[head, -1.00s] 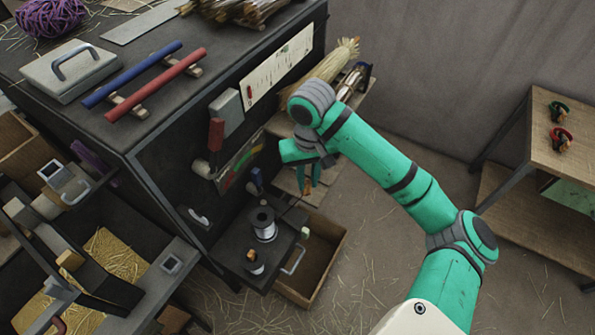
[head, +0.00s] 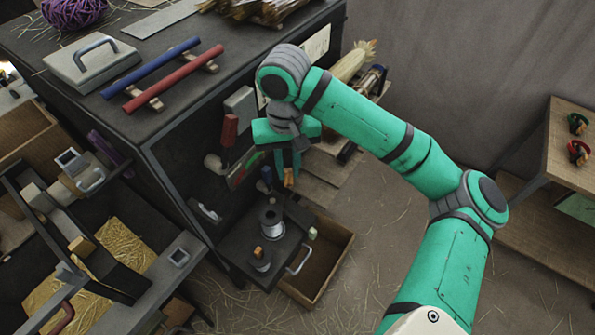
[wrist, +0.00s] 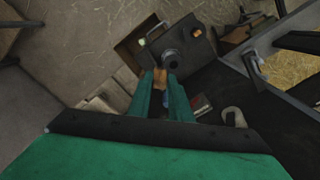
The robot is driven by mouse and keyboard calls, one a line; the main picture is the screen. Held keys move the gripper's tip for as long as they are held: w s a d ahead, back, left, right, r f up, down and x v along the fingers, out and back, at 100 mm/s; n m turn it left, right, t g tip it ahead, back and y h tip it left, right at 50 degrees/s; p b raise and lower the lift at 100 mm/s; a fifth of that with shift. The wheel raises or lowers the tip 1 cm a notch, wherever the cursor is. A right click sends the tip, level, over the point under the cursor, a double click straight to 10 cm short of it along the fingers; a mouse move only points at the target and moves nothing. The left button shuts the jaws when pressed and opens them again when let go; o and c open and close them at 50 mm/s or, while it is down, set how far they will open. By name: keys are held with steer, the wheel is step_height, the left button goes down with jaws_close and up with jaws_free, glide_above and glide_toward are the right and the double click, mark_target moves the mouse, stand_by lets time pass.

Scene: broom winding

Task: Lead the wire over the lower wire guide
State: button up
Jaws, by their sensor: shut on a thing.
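My gripper (head: 289,180) is shut on a small orange-brown piece, which also shows between the fingertips in the wrist view (wrist: 160,78). I take it for the wire's end grip; the wire itself is too thin to make out. The gripper is in front of the dark cabinet's side, above and slightly right of the wire spool (head: 270,217). The spool stands on a small dark shelf and shows beyond the fingertips in the wrist view (wrist: 173,60). A blue peg (head: 267,175) is on the cabinet side, left of the fingertips; I cannot tell whether it is the lower wire guide.
The small shelf (head: 245,272) has an orange-topped knob (head: 258,252). An open wooden drawer (head: 325,262) is below right.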

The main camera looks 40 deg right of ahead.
steer(key=w+a+r, duration=0.3)
steer(key=a+r, duration=0.4)
steer(key=r, duration=0.1)
steer(key=w+a+r, duration=0.3)
steer(key=a+r, duration=0.4)
steer(key=r, duration=0.1)
steer(key=a, duration=1.2)
step_height(320, 180, down, 22)
steer(key=shift+d+r, duration=0.15)
steer(key=shift+r, duration=0.05)
stand_by(1.0)
steer(key=shift+s, duration=0.15)
stand_by(0.3)
